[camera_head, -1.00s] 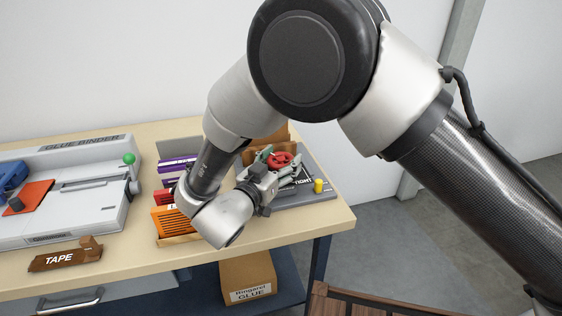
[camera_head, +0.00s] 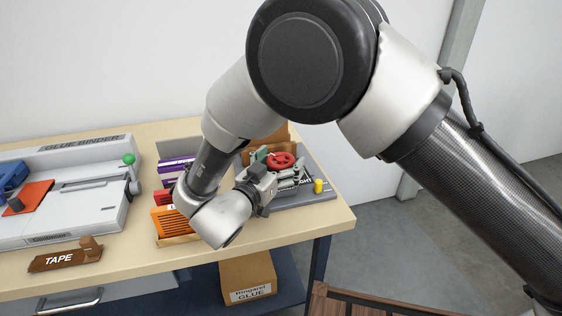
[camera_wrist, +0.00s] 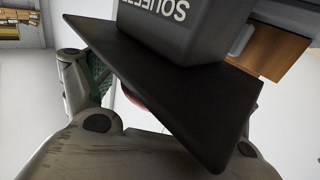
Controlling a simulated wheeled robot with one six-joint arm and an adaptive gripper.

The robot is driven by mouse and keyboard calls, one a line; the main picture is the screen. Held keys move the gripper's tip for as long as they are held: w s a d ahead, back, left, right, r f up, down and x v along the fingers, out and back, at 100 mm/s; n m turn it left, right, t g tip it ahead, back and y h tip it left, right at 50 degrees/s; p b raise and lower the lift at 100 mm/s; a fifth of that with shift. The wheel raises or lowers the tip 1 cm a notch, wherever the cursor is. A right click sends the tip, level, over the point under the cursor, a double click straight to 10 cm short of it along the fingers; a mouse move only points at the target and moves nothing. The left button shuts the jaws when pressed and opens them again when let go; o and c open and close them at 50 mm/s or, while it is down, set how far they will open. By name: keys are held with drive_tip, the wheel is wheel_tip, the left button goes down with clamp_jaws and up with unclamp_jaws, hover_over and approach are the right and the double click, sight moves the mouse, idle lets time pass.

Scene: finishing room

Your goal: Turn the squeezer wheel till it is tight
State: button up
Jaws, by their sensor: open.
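The red squeezer wheel (camera_head: 281,160) shows in the head view just behind my gripper's fingers, near the right end of the table. In the wrist view only a thin red sliver of it (camera_wrist: 132,97) shows beneath a black plate. My gripper (camera_head: 288,177) is open, low over the squeezer, with its fingers close to the wheel's near side. I cannot tell whether they touch it. The squeezer's grey base (camera_head: 310,196) carries lettering, partly covered by the fingers. In the wrist view a dark block (camera_wrist: 185,35) with "SQUEEZ" lettering fills the upper middle.
Orange (camera_head: 170,220) and purple items stand in a holder to the left. The glue binder (camera_head: 65,195) and tape dispenser (camera_head: 65,258) lie further left. The table's right edge is close.

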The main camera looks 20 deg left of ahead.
drive_tip(key=v, duration=1.1)
drive_tip(key=shift+s, duration=0.4)
drive_tip(key=shift+a, duration=0.1)
